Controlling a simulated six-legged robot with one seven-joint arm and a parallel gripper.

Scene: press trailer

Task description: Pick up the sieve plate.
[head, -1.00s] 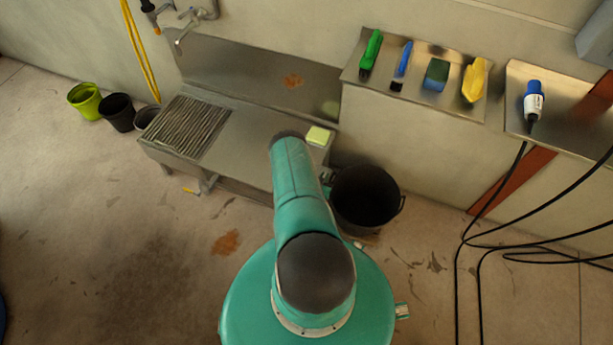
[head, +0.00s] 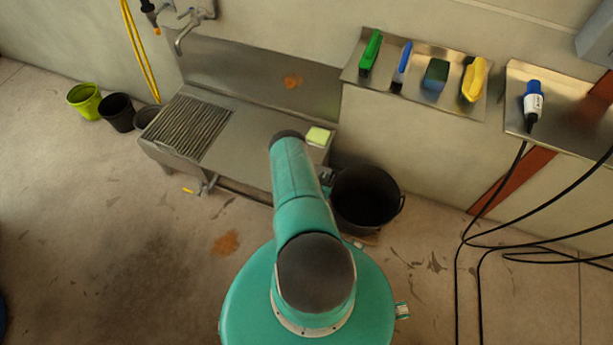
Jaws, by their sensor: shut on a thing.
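I cannot make out a sieve plate in the head view. The slatted grate (head: 190,127) on the left of the steel sink bench is the only plate-like part with openings, and I cannot tell whether it is related. My teal arm reaches from my body toward the bench's right end. My gripper is not visible; the arm hides what lies beneath it. Whatever the gripper holds is hidden too.
The steel bench (head: 240,140) stands against the wall, with a pale yellow-green sponge (head: 318,136) at its right end. A black tub (head: 366,198) stands right of my arm. Brushes lie on a wall shelf (head: 420,97). Black cables (head: 480,245) hang at right. The left floor is mostly clear.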

